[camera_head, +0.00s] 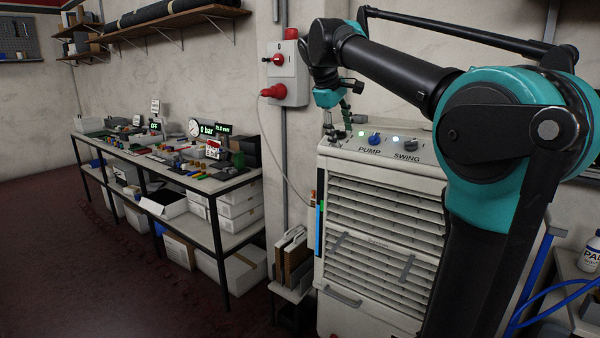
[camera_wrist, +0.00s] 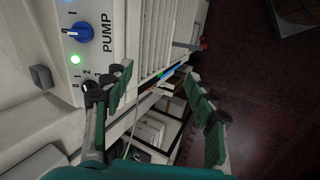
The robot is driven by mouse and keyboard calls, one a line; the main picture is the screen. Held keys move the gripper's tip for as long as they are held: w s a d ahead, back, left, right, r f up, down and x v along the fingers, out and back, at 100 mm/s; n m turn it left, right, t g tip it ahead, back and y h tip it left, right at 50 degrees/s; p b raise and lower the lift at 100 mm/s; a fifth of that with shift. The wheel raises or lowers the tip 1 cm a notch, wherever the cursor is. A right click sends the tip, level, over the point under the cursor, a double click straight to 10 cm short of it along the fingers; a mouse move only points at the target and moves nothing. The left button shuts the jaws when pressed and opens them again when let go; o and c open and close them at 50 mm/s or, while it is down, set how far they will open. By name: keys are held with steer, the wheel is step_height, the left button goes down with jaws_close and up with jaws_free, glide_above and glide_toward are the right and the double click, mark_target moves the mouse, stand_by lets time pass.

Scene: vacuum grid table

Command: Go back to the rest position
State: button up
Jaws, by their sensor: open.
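My gripper (camera_wrist: 160,98) is open and empty in the wrist view, its two green-and-black fingers spread apart. It is over the left front edge of a white cooler unit (camera_wrist: 45,110), close to the blue PUMP knob (camera_wrist: 85,32) and a lit green lamp (camera_wrist: 75,60). In the head view my gripper (camera_head: 338,130) shows small at the left end of the top panel of the cooler unit (camera_head: 340,285). The PUMP knob (camera_head: 375,138) and the SWING knob (camera_head: 411,144) are on that panel. My arm reaches across from the right.
A grid table (camera_head: 170,173) with many small parts stands along the wall at left. A wall box (camera_head: 287,72) with red plugs hangs above the cooler's left side. A small stand with boards (camera_head: 291,258) is beside the cooler. The dark red floor (camera_head: 90,275) at left is clear.

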steer(key=s+d+f+m+y, duration=0.1)
steer(key=s+d+f+m, duration=0.15)
steer(key=f, duration=0.55)
steer(key=s+d+f+m, duration=0.1)
steer(key=s+f, duration=0.2)
steer(key=f, duration=0.5)
steer(key=s+d+f+m+y, duration=0.1)
steer(key=s+d+f+m, duration=0.15)
steer(key=f, duration=0.55)
steer(key=s+d+f+m+y, duration=0.1)
steer(key=s+f+m, duration=0.2)
steer(key=s+f, duration=1.4)
step_height(320, 180, down, 3)
steer(key=shift+s+d+r+m+y, duration=0.1)
steer(key=shift+s+d+m+y, duration=0.1)
steer(key=shift+s+m+y, duration=0.15)
steer(key=shift+c, duration=0.2)
